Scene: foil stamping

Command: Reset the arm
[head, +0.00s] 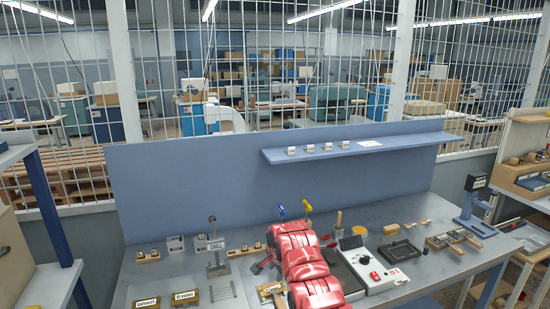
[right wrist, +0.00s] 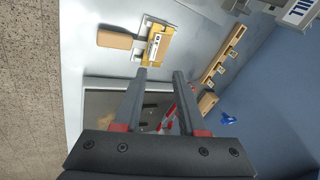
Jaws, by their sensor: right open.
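My right arm is red and reaches over the grey workbench (head: 205,265) in the head view. My right gripper (head: 261,266) shows only in part there, as dark fingers left of the arm. In the right wrist view my right gripper (right wrist: 160,74) is open, with two dark fingers apart and nothing held between them. A yellow plate with a white label (right wrist: 156,47) and a wooden handle (right wrist: 115,39) lies just past the fingertips. It also shows beside the arm in the head view (head: 268,289). My left gripper is not in view.
Labelled brass plates (head: 185,296) lie at the front left. A small stand with a sign (head: 213,246) rises behind them. A white device (head: 378,262), a black tray (head: 402,251) and a blue-grey scale-like device (head: 474,205) are on the right. A blue shelf (head: 350,148) overhangs the back.

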